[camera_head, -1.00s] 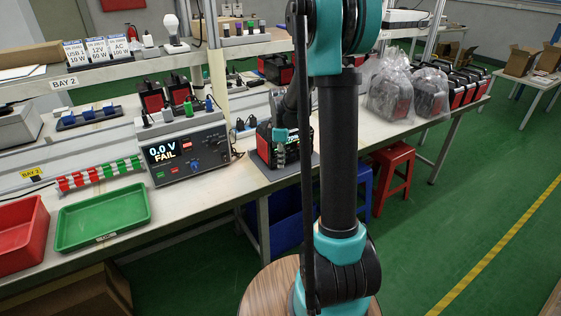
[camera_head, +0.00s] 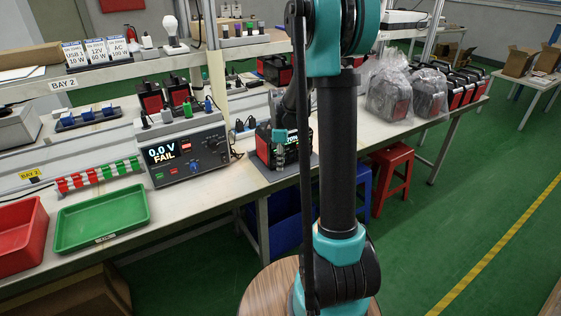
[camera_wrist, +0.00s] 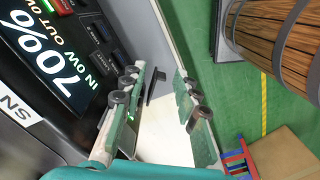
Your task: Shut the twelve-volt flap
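The power station (camera_head: 263,148), a black and red box, stands on a grey mat on the bench, partly hidden by my arm. In the wrist view its dark front panel (camera_wrist: 88,58) with a lit display fills the left side. My gripper (camera_wrist: 160,103) is open, its two green fingers with black pads apart beside the panel. In the head view my gripper (camera_head: 279,137) is small, at the station's front. A small thin black piece (camera_wrist: 154,85) shows between the fingers; I cannot tell whether it is the twelve-volt flap or whether a finger touches it.
A tester (camera_head: 185,152) reading 0.0 V FAIL stands left of the station. A green tray (camera_head: 102,218) and a red bin (camera_head: 20,235) lie further left. Bagged units (camera_head: 390,95) stand to the right. A red stool (camera_head: 392,170) is beside the bench.

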